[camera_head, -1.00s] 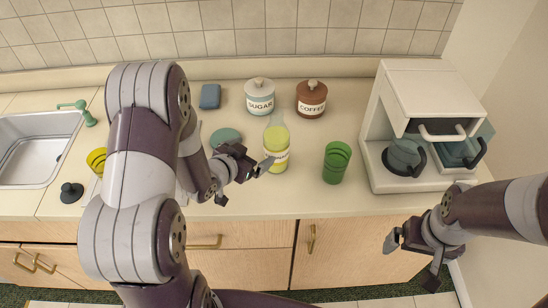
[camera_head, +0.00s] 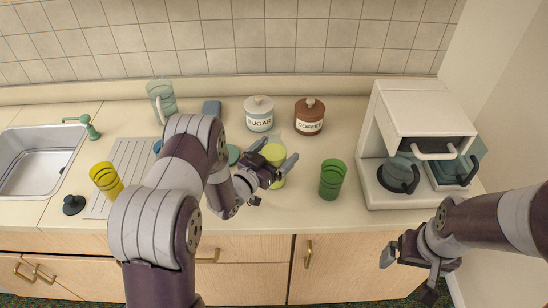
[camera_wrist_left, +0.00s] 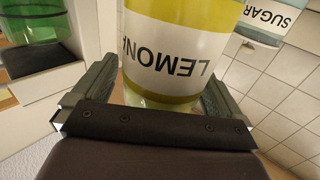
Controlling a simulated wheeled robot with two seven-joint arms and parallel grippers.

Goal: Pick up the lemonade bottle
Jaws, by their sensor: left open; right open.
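The lemonade bottle (camera_head: 274,155) is a clear bottle of yellow-green drink, upright on the counter and partly hidden by my left gripper. In the left wrist view its white label, with part of the word LEMONADE, shows on the bottle (camera_wrist_left: 178,50). My left gripper (camera_head: 272,173) is open at the bottle, one finger on each side of it. In the left wrist view the fingers of the left gripper (camera_wrist_left: 155,88) flank the bottle's lower part; I cannot tell whether they touch it. My right gripper (camera_head: 408,266) is open and empty, low in front of the counter at the right.
A green cup (camera_head: 332,180) stands just right of the bottle. The sugar jar (camera_head: 258,114) and coffee jar (camera_head: 309,117) stand behind. A white coffee machine (camera_head: 420,130) is at the right. A yellow cup (camera_head: 105,180), a pitcher (camera_head: 161,100) and a sink (camera_head: 38,162) are at the left.

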